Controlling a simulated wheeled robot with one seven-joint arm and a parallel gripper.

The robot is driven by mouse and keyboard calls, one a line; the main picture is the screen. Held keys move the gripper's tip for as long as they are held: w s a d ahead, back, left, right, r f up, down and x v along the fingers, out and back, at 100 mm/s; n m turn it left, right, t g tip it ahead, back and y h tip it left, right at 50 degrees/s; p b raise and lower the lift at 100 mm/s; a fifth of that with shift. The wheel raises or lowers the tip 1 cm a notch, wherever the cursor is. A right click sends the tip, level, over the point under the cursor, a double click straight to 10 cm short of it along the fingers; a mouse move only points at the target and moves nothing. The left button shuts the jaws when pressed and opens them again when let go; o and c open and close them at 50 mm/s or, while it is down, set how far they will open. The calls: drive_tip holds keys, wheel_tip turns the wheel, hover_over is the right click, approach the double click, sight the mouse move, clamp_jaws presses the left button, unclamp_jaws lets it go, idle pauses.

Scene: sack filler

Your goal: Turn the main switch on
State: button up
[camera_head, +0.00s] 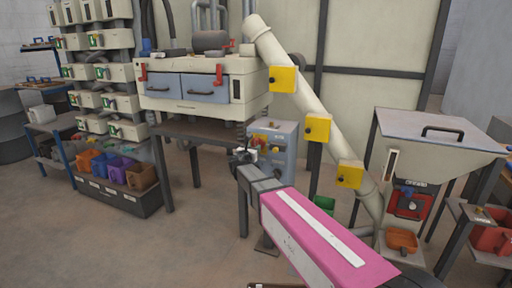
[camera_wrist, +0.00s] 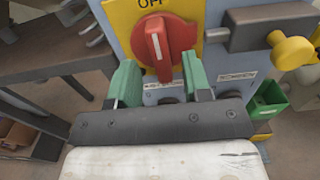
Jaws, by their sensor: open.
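The main switch is a red rotary knob (camera_wrist: 172,40) on a yellow plate (camera_wrist: 124,14) in the wrist view. The word OFF stands above it, partly cut off by the top edge. The white mark on the knob is roughly upright and points toward OFF. My gripper (camera_wrist: 160,78) is open, with one green finger at each side of the knob's lower part. I cannot tell whether either finger touches the knob.
A dark latch bar with a yellow round knob (camera_wrist: 291,49) sticks out right of the switch. A green bin (camera_wrist: 268,101) is below right. In the head view, a sloping pipe with yellow boxes (camera_head: 317,127) rises behind my arm, and a machine on a table (camera_head: 200,82) stands at the left.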

sight(255, 146)
drive_tip(key=shift+x, duration=1.8)
clamp_jaws()
